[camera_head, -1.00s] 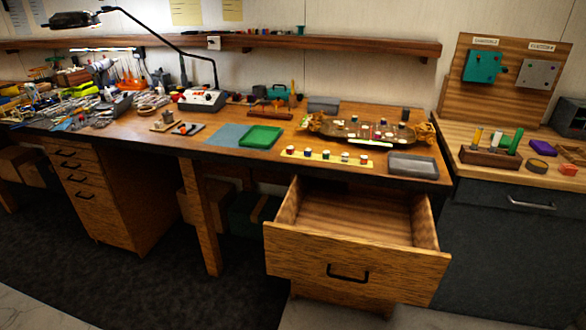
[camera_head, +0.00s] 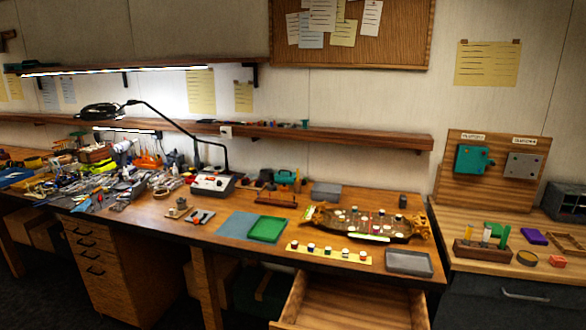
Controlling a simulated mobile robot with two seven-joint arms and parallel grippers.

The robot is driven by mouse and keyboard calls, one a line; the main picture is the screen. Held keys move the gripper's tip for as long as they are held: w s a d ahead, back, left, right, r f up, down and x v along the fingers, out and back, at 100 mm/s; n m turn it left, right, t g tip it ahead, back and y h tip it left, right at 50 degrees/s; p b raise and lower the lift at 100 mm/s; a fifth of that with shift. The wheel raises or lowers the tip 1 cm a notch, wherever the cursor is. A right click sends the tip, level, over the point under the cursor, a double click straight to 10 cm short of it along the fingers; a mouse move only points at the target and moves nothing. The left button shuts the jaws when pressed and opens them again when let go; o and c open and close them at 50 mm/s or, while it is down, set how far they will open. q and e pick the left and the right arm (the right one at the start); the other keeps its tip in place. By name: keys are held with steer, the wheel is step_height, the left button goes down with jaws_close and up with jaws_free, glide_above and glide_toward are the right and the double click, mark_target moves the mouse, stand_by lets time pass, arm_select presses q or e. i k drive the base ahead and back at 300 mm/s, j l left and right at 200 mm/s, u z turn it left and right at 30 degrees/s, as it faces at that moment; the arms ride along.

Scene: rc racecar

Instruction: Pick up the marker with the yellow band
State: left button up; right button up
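Several upright marker-like sticks stand in a brown wooden block (camera_head: 482,253) on the right-hand bench. One is yellowish (camera_head: 468,232), one is pale (camera_head: 487,235) and one is green (camera_head: 504,237). They are too small for me to tell which one carries a yellow band. Neither of my grippers is in view.
An open, empty-looking drawer (camera_head: 350,300) sticks out below the main bench. A grey tray (camera_head: 409,262), a green tray (camera_head: 267,229) and a yellow strip (camera_head: 328,254) with small capped items lie on that bench. Clutter fills its left side.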

mark_target(470, 227)
steer(key=i+l+z, duration=0.1)
steer(key=l+z, duration=0.3)
steer(key=i+l+z, duration=0.1)
steer(key=z, duration=0.25)
steer(key=i+l+z, duration=0.15)
steer(key=z, duration=0.25)
steer(key=i+l+z, duration=0.5)
steer(key=i+z, duration=0.2)
steer(key=i, duration=0.25)
